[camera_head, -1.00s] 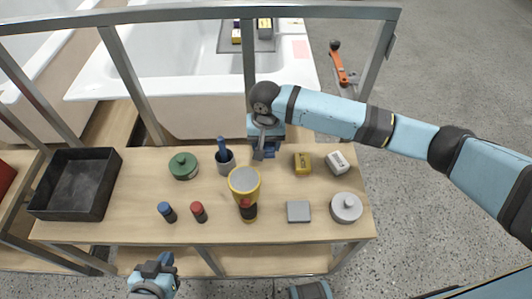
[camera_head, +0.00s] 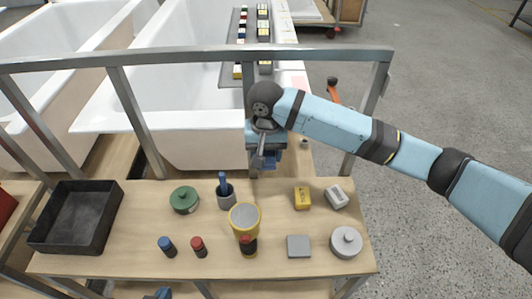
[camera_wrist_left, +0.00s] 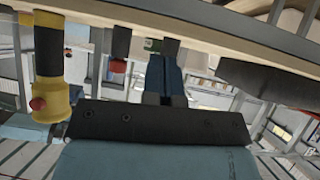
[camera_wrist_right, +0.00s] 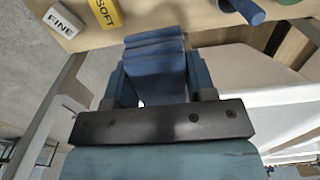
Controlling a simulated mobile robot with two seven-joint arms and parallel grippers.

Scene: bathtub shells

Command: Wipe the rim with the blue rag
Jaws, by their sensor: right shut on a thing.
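The blue rag (camera_wrist_right: 155,55) is a folded blue block between the fingers of my right gripper (camera_wrist_right: 158,80). In the head view the right gripper (camera_head: 266,158) is beyond the bench's back edge, close to the near end of the white bathtub (camera_head: 200,145). The arm partly hides the rag, and I cannot tell whether it touches the tub rim (camera_head: 95,122). The tub's pale side also shows in the right wrist view (camera_wrist_right: 255,75). My left gripper (camera_wrist_left: 165,78) has its fingers together, empty, low in front of the bench; only its top shows in the head view.
A metal frame bar (camera_head: 190,60) with uprights crosses before the tub. The wooden bench (camera_head: 120,225) holds a black tray (camera_head: 75,215), green tin (camera_head: 184,200), yellow cup (camera_head: 244,218), yellow block (camera_head: 302,197), white block (camera_head: 336,196) and grey disc (camera_head: 346,241).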

